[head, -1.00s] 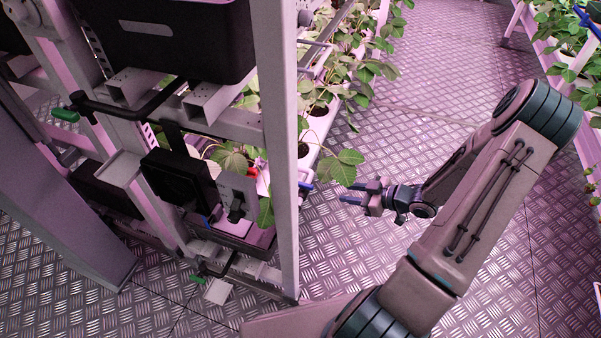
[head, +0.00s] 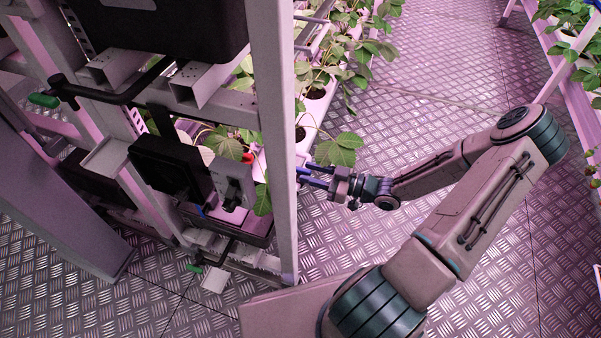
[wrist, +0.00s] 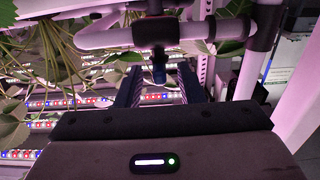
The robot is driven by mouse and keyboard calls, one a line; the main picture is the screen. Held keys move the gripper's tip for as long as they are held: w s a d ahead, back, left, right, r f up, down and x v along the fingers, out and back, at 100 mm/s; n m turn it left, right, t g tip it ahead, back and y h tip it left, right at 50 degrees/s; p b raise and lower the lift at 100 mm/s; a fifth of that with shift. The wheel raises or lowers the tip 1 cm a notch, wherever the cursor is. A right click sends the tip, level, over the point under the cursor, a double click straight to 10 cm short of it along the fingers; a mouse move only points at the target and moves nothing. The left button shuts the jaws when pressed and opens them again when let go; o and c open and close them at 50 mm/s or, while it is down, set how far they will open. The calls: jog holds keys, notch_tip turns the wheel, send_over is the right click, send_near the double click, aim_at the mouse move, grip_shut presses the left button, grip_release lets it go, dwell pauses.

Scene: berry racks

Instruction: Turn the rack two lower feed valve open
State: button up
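The near rack (head: 272,120) stands left of my arm in the head view, and no label on it is readable. In the wrist view a pale pipe (wrist: 110,38) with black fittings crosses ahead. A small dark valve handle (wrist: 158,68) hangs below its middle fitting, in line with the gap between my fingers. My gripper (wrist: 158,90) is open, with one dark blue finger on each side of that gap. I cannot tell whether the fingers touch the handle. In the head view my gripper (head: 303,176) points left at the rack's upright post, which hides what lies behind it.
Green-handled valves show at the rack's left end (head: 43,100) and near the floor (head: 194,268). Black boxes (head: 165,165) hang on the rack. Strawberry leaves (head: 338,150) hang close above my gripper.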

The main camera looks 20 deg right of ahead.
aim_at(301, 169)
jog(key=shift+b+x, duration=0.3)
jog(key=shift+x, duration=1.45)
grip_shut()
